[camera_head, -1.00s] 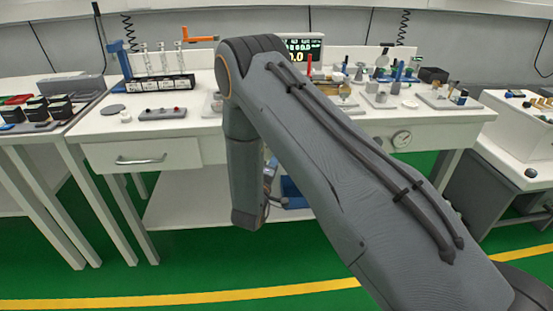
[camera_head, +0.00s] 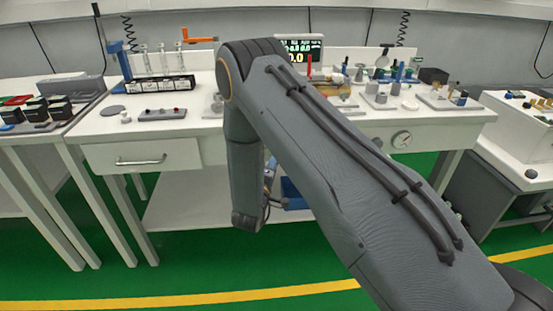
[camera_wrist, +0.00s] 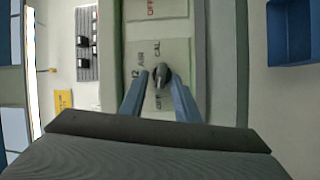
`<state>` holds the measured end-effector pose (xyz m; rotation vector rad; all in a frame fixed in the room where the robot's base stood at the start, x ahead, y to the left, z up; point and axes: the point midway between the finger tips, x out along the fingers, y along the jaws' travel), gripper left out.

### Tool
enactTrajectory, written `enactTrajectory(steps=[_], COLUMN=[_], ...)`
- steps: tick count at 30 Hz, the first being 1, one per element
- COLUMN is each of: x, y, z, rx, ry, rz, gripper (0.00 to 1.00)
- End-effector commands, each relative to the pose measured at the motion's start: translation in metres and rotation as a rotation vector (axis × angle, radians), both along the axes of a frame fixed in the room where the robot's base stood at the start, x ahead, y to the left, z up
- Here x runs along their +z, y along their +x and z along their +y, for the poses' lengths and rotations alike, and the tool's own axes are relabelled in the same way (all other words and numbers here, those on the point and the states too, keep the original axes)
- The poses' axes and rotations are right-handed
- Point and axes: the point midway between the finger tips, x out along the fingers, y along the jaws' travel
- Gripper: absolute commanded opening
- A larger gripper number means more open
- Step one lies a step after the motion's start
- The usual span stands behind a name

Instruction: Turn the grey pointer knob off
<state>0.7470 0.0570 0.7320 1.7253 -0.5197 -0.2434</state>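In the wrist view, the grey pointer knob (camera_wrist: 161,75) sits on a pale panel with printed labels around it. "CAL" and "AIR" can be read above and to its left; the label below is partly hidden. The blue fingers of my gripper (camera_wrist: 160,81) reach in from below, one on each side of the knob. The gripper is open, with a small gap beside the knob on the left; contact on the right cannot be told. In the head view, my arm hides the gripper and the knob.
Another panel (camera_wrist: 152,10) with red lettering is above the knob's panel. A grey strip with black switches (camera_wrist: 85,45) is on the left, and a blue bin (camera_wrist: 292,32) at the upper right.

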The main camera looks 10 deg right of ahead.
Motion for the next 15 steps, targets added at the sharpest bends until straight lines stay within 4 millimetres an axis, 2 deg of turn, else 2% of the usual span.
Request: enactTrajectory(steps=[9, 15], x=[-0.001, -0.004], y=[-0.002, -0.022], z=[0.003, 0.014], rx=[0.002, 0.003], ry=[-0.001, -0.002], rz=[0.001, 0.004], gripper=[0.31, 0.31])
